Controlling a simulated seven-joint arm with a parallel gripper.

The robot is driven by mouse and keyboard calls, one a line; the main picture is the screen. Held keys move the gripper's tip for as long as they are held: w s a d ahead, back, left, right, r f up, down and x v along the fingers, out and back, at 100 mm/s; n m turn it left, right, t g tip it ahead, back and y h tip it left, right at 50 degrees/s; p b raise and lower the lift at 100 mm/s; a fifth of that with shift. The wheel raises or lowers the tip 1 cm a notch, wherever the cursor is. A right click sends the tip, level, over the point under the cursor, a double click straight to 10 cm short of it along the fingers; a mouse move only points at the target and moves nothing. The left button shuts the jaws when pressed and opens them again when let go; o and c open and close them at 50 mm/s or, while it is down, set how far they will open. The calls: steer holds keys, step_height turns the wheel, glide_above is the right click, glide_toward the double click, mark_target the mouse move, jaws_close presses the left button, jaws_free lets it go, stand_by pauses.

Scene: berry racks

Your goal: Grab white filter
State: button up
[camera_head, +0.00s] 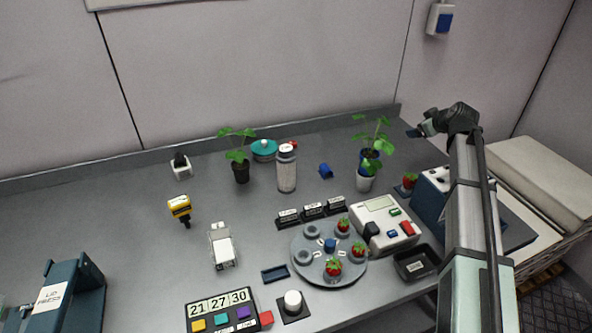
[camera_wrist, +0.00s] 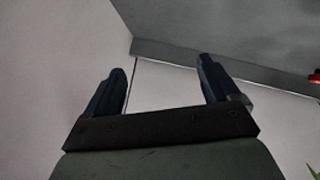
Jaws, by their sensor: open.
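I cannot tell for sure which thing is the white filter. A small white round piece (camera_head: 292,301) sits on a dark square base near the front edge of the table. A white block in a clear holder (camera_head: 222,247) stands left of the round tray. A tall white canister (camera_head: 287,170) stands at the back. My gripper (camera_head: 416,131) is raised at the right, above the table and far from all of these. In the wrist view, its two fingers (camera_wrist: 162,72) are apart with nothing between them.
A round grey tray (camera_head: 330,283) with several strawberries is in the middle right. Potted plants (camera_head: 240,172) stand at the back. A white device with buttons (camera_head: 385,228), a dark box (camera_head: 430,197) and a lid press (camera_head: 62,296) also stand here.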

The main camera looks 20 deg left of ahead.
steer(key=s+a+n+g, duration=0.1)
steer(key=s+a+g, duration=0.2)
steer(key=s+a, duration=0.75)
steer(key=n+g+h, duration=0.1)
steer(key=n+g, duration=0.5)
glide_toward(287, 148)
steer(key=x, duration=0.7)
steer(key=shift+w+f, duration=0.15)
steer(key=shift+f, duration=0.15)
steer(key=shift+x, duration=2.65)
steer(key=shift+a, duration=0.1)
steer(key=shift+r, duration=0.1)
steer(key=c, duration=1.4)
